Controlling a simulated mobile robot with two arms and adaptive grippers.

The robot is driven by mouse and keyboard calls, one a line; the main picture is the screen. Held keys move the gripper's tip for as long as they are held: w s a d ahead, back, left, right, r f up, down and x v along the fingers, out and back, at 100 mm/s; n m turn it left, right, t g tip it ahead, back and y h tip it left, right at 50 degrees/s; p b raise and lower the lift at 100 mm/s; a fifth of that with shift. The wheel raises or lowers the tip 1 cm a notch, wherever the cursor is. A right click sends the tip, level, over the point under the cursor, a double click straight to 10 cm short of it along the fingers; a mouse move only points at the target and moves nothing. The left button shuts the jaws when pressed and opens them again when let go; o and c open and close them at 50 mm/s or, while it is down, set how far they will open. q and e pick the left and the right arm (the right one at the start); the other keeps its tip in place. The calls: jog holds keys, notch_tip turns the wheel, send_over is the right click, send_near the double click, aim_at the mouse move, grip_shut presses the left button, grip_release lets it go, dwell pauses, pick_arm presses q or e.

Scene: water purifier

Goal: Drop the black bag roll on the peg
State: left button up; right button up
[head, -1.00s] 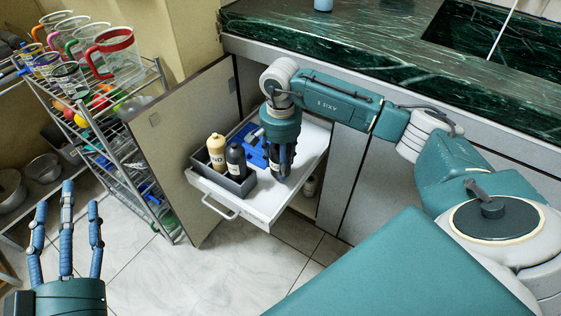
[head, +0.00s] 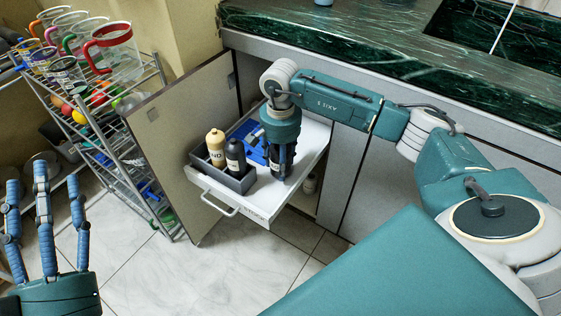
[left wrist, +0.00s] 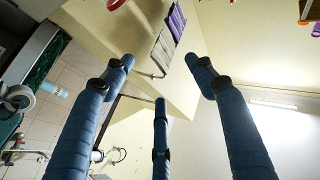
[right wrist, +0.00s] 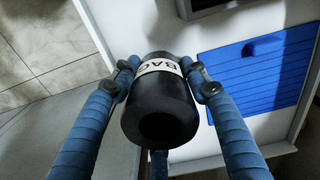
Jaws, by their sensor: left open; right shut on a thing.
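The black bag roll (right wrist: 160,105) is a black cylinder with a white label band and a hole in its end. My right gripper (right wrist: 160,75) is shut on it, with its blue fingers around the roll. In the head view my right gripper (head: 281,170) points down over the white pull-out drawer (head: 262,205), and its fingers mostly hide the roll. A blue ridged piece (right wrist: 245,85) lies in the drawer beside the roll; a small rounded blue part rises from it. I cannot tell whether that is the peg. My left gripper (head: 42,185) is open and empty at the far left.
A grey caddy (head: 235,183) with a tan bottle (head: 215,150) and a dark bottle (head: 236,157) stands in the drawer, left of my right gripper. The open cabinet door (head: 185,145) and a wire rack (head: 105,140) with jugs stand left. The floor in front is clear.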

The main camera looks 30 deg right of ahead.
pick_arm(q)
jog(key=shift+s+r+t, duration=0.3)
jog(key=shift+r+t, duration=0.05)
jog(key=shift+r, duration=0.2)
jog(key=shift+s+r+t, duration=0.3)
jog(key=shift+r+t, duration=0.05)
jog(key=shift+r, duration=0.2)
pick_arm(e)
jog(key=shift+f, duration=0.35)
jog(key=o, duration=1.3)
jog(key=shift+r, duration=0.1)
notch_tip(320, 180, up, 12)
jog(key=shift+f, duration=0.1)
